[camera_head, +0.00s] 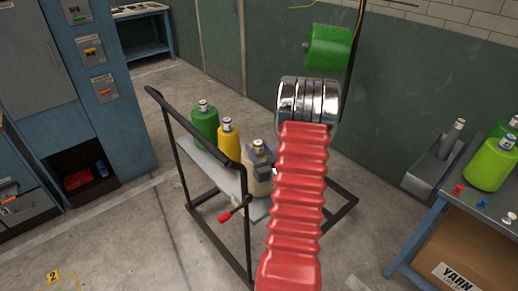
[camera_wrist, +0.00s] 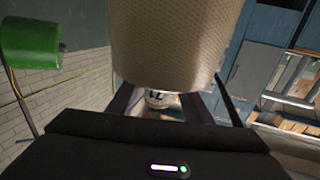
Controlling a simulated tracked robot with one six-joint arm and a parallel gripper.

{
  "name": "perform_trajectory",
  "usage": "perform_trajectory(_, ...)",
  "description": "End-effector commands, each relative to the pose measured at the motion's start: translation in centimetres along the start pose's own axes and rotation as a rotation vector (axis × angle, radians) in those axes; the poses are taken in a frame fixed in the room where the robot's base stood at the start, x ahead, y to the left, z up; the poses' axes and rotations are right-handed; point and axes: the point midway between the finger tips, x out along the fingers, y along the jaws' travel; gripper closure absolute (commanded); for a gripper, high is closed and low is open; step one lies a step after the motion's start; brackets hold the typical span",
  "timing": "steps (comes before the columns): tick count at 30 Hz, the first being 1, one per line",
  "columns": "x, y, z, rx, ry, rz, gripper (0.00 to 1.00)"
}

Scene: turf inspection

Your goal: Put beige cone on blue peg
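The beige cone (camera_head: 256,184) stands upright at the near end of the trolley shelf, partly behind my red arm sleeve. Its body fills the upper middle of the wrist view (camera_wrist: 180,40), where the room appears upside down. My gripper (camera_head: 258,156) is at the cone's narrow top. Its two dark fingers (camera_wrist: 160,100) lie on either side of the top in the wrist view. I cannot tell whether they touch it. The blue peg (camera_head: 482,204) stands on the table at the right, between a red peg (camera_head: 459,188) and a white peg (camera_head: 511,217).
A green cone (camera_head: 204,125) and a yellow cone (camera_head: 228,140) stand on the trolley (camera_head: 190,130), behind the beige one. Its dark rails rise close by. A cardboard box (camera_head: 468,256) sits below.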

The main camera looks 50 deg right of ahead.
Motion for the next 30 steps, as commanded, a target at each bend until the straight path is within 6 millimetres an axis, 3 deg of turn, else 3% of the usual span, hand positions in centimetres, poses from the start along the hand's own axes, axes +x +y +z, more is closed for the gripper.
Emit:
perform_trajectory(14, -0.5, 0.1, -0.1, 0.000, -0.001, 0.001, 0.48)
perform_trajectory(20, -2.9, 0.1, -0.1, 0.001, -0.001, 0.003, 0.48)
perform_trajectory(30, -8.8, 0.2, -0.1, 0.001, -0.002, 0.005, 0.48)
